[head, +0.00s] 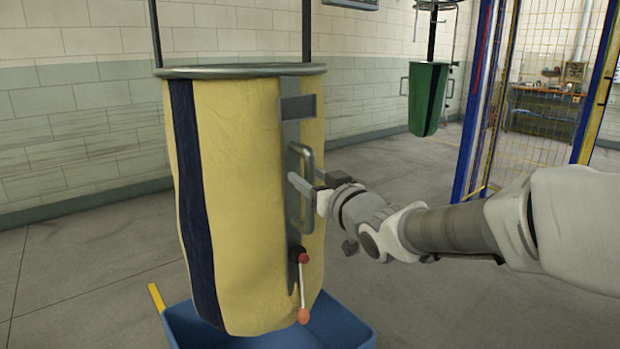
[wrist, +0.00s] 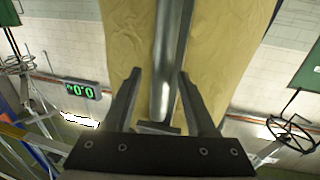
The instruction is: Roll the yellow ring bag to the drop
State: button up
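The yellow ring bag (head: 240,190) hangs from a grey metal ring (head: 240,71) on dark bars. It has a dark blue stripe and a grey strip with an upright handle (head: 306,215). A lever with red knobs (head: 304,285) sits low on the strip. My gripper (head: 307,186) is at the handle. In the wrist view my gripper's fingers (wrist: 158,80) stand apart, on either side of a grey upright bar (wrist: 172,60), with a gap visible on the left. Contact on the right is unclear. The yellow bag (wrist: 130,30) fills the background there. No drop is clearly marked.
A blue open bin (head: 190,335) stands on the floor under the bag's bottom. A green bag (head: 428,98) hangs farther back. A blue and yellow mesh fence (head: 530,100) stands at right. A green-lit display (wrist: 82,89) shows in the wrist view. Floor between bag and fence looks clear.

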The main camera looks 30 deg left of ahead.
jog(key=shift+s+d+r, duration=0.15)
jog(key=shift+s+d, duration=0.2)
jog(key=shift+d, duration=0.15)
jog(key=p+v, duration=0.4)
jog(key=v, duration=1.2)
